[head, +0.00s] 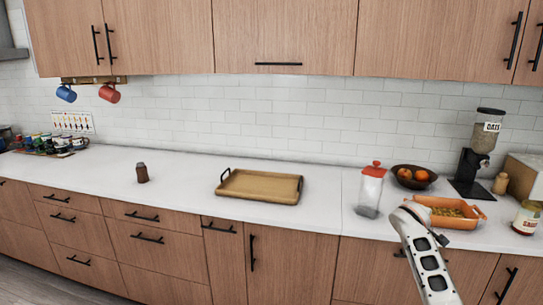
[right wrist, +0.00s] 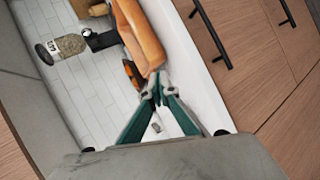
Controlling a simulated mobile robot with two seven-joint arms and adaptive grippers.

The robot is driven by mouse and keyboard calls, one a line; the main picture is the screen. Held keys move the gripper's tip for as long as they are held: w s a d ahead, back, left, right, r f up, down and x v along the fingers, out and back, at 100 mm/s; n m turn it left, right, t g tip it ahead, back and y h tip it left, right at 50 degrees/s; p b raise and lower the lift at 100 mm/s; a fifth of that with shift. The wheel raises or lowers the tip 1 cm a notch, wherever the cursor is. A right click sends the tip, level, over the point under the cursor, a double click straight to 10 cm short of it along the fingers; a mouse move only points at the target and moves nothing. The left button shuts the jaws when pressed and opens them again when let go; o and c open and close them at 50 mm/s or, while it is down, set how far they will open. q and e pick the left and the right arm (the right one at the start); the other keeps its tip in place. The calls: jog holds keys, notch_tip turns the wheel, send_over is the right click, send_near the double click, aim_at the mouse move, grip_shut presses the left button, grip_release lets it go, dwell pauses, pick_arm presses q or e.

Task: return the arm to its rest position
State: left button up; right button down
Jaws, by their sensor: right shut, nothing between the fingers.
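My right arm (head: 427,262) rises in the lower right of the head view, in front of the counter edge. Its top end is near the orange baking dish (head: 445,212). In the right wrist view my right gripper (right wrist: 157,88) has its green-sided fingers together at the tips, with nothing between them. The dish also shows there (right wrist: 140,35), close beyond the fingertips in the picture; I cannot tell the gap. My left gripper is in neither view.
A red-lidded clear container (head: 370,190) stands just left of my arm. Behind are a fruit bowl (head: 414,178) and an oats dispenser (head: 477,155); a jar (head: 527,217) is at right. A wooden tray (head: 259,186) and brown shaker (head: 142,173) stand left, with bare counter between.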

jog(key=s+a+f+y, duration=0.1)
jog(key=s+a+f, duration=0.2)
jog(key=s+f, duration=0.65)
jog(key=s+a+f, duration=0.3)
jog(key=s+f, duration=0.3)
jog(key=s, duration=0.6)
jog(key=s+a+m+g+y, duration=0.1)
jog(key=s+a, duration=0.2)
jog(key=s, duration=1)
jog(key=s+a+m+g+y, duration=0.15)
jog(key=s+a, duration=0.25)
jog(key=s, duration=0.9)
jog(key=w+a+f+m+t+y, duration=0.1)
jog(key=a+f+t+y, duration=0.3)
jog(key=a+f, duration=0.9)
notch_tip(320, 180, down, 3)
jog(key=m+y, duration=0.1)
jog(key=y, duration=0.1)
jog(key=shift+a+y, duration=0.2)
jog(key=shift+y, duration=0.15)
